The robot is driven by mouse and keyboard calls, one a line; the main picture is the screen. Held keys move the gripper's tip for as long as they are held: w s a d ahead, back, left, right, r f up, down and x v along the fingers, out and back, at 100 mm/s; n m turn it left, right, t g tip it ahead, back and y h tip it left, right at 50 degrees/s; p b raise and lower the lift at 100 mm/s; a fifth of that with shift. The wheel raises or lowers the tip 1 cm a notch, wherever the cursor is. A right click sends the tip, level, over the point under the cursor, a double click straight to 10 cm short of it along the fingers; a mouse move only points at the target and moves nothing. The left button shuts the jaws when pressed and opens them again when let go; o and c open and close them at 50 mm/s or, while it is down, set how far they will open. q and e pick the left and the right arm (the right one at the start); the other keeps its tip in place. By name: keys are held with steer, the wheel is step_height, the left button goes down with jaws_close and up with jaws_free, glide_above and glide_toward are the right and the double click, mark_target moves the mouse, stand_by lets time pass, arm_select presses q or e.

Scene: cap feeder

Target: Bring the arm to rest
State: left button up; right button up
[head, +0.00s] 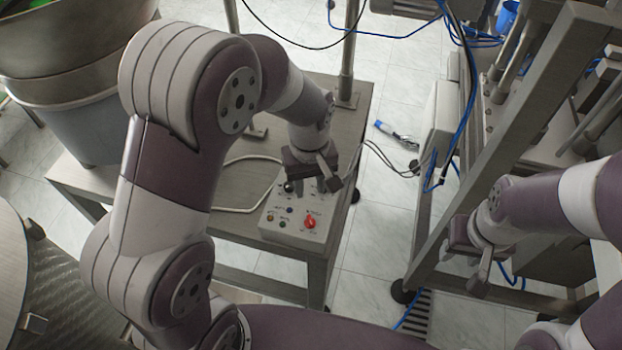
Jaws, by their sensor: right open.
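My left arm reaches in from the left, and its gripper (316,172) hangs just above the back part of a white control box (296,222). The box lies on a grey metal table (235,237) and carries a red knob (310,223) and several small buttons. The left gripper hides part of the box's far end; I cannot tell whether it touches the box or how far its jaws are apart. My right arm comes in from the right. Its gripper (471,262) is open, with nothing seen in it, in front of the machine frame.
A large metal bowl feeder (75,75) stands at the upper left. A grey machine frame (520,110) with blue hoses fills the upper right, close to my right gripper. A blue-and-white bottle-like object (396,135) lies on the tiled floor (375,235) between table and frame.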

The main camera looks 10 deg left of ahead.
arm_select(q)
steer(key=s+a+r+m+t+p, duration=0.1)
steer(key=s+a+r+m, duration=0.2)
steer(key=s+a+m, duration=0.3)
steer(key=s+a, duration=0.1)
steer(key=s, duration=0.2)
steer(key=shift+s+r, duration=0.1)
steer(key=shift+r, duration=0.05)
stand_by(0.4)
